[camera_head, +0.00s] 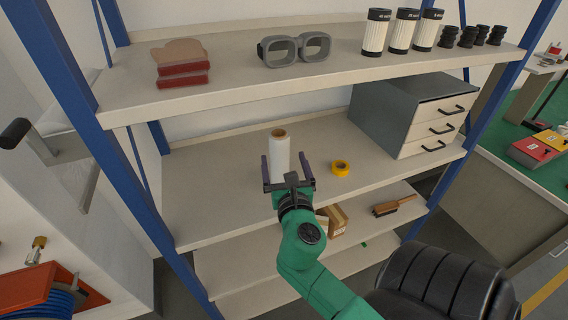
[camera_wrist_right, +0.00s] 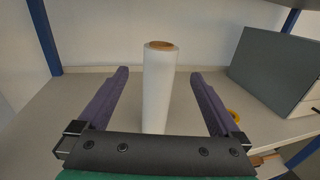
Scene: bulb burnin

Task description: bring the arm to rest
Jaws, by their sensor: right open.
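My right gripper (camera_head: 289,172) is open at the middle shelf (camera_head: 225,200), its green arm coming up from the bottom of the head view. A white roll with a brown core (camera_head: 280,154) stands upright on that shelf, just beyond the gripper. In the right wrist view the roll (camera_wrist_right: 158,85) appears between the two purple fingers (camera_wrist_right: 157,88), with a gap on both sides. I cannot tell whether it stands between the fingertips or behind them. My left gripper is not in view.
A yellow tape roll (camera_head: 340,168) lies right of the gripper, and a grey drawer cabinet (camera_head: 415,115) stands further right. The upper shelf (camera_head: 220,90) holds goggles (camera_head: 294,49) and several canisters. A cardboard box (camera_head: 337,218) and a brush (camera_head: 394,205) lie below. A black seat (camera_head: 440,285) is at bottom right.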

